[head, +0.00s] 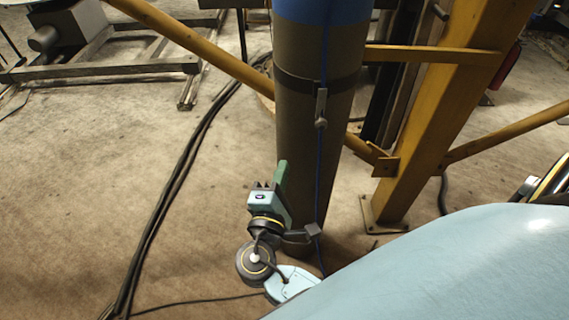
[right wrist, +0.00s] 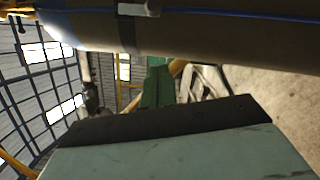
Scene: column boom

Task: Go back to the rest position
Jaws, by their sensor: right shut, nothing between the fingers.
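My right gripper (head: 282,170) points upward in the head view, in front of the left edge of a thick column. Its green fingers are shut with nothing between them. In the right wrist view the green fingers (right wrist: 158,85) rise beyond the gripper's dark and pale green body. I cannot tell whether the gripper touches the column. My left gripper is not in the head view.
The brown column (head: 312,140) has a blue top, a dark strap (head: 300,83) and a blue cable. A yellow post (head: 430,120) and diagonal braces stand behind it. Black cables (head: 180,170) lie on the floor to the left.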

